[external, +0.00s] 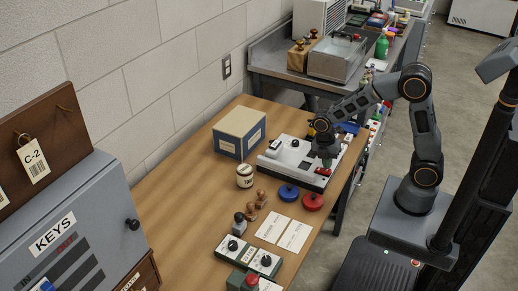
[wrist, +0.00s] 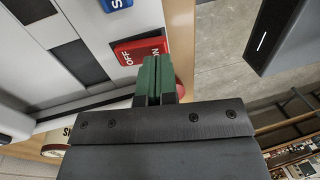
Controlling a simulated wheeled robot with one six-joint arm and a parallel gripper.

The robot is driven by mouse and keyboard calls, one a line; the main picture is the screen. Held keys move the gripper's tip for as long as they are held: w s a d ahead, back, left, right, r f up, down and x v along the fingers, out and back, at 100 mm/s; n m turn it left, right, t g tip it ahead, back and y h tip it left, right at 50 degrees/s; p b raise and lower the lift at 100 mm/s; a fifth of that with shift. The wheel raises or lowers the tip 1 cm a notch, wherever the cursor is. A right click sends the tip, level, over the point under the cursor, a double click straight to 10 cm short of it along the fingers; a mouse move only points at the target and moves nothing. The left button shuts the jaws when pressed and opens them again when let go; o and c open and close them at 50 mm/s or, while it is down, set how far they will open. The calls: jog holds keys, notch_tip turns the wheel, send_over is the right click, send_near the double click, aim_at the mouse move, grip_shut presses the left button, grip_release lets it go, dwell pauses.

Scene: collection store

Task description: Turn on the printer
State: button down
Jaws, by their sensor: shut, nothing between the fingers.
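The printer (external: 270,164) is a flat white device on the wooden table in the external view; its pale top also fills the left of the wrist view (wrist: 50,35). A red rocker switch (wrist: 126,50) marked OFF and ON sits near its edge; it shows small in the external view (external: 322,172). My gripper (wrist: 153,80) is shut and empty, its green fingertips pressed together over the ON end, partly hiding it. In the external view, my gripper (external: 327,163) points down just above the switch. I cannot tell whether the tips touch it, or which way the rocker is tilted.
A blue labelled part (wrist: 118,3) lies close to the switch. A cardboard box (external: 239,132), a jar (external: 244,176), and blue (external: 288,193) and red (external: 312,202) round pads surround the printer. The key cabinet (external: 75,235) stands at left.

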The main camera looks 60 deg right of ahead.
jog(key=shift+s+f, duration=0.15)
jog(key=shift+f, duration=0.55)
jog(key=shift+s+f+t+b, duration=0.15)
jog(key=shift+f+t+b, duration=0.45)
jog(key=shift+b, duration=0.35)
jog(key=shift+r+p, duration=0.3)
jog(key=shift+p, duration=0.05)
